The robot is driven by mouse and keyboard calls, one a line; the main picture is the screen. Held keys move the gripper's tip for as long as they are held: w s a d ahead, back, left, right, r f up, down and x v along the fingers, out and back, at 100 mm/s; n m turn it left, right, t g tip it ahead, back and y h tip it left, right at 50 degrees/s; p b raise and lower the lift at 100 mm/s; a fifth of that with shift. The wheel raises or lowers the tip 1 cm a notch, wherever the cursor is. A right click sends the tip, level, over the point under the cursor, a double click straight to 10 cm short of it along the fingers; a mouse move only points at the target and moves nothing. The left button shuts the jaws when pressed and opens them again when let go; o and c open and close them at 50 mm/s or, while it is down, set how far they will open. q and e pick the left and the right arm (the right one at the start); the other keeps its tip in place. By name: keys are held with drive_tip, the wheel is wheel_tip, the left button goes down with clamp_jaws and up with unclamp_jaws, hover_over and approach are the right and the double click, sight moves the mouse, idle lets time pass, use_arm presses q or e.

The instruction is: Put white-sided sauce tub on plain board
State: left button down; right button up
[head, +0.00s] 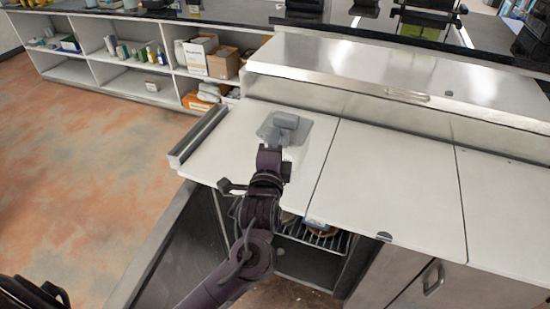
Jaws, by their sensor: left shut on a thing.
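My left gripper (276,141) reaches up from the bottom of the head view. It is shut on the white-sided sauce tub (297,156), which has a translucent grey top and a pale side, partly hidden behind the gripper. The tub is over the left white board (230,155) of the prep counter; I cannot tell whether its base touches the surface. Another white board (385,190) lies to the right, past a seam. I cannot tell which board is the plain one. My right gripper is not in view.
A raised steel lid (350,68) runs along the back of the counter. A metal rail (198,135) edges the left side. An open compartment with a wire rack (325,240) is below the front edge. The boards to the right are clear.

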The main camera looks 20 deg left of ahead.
use_arm(q)
drive_tip(key=shift+f, duration=2.05)
drive_tip(key=c, duration=1)
unclamp_jaws()
drive_tip(key=shift+f, duration=0.15)
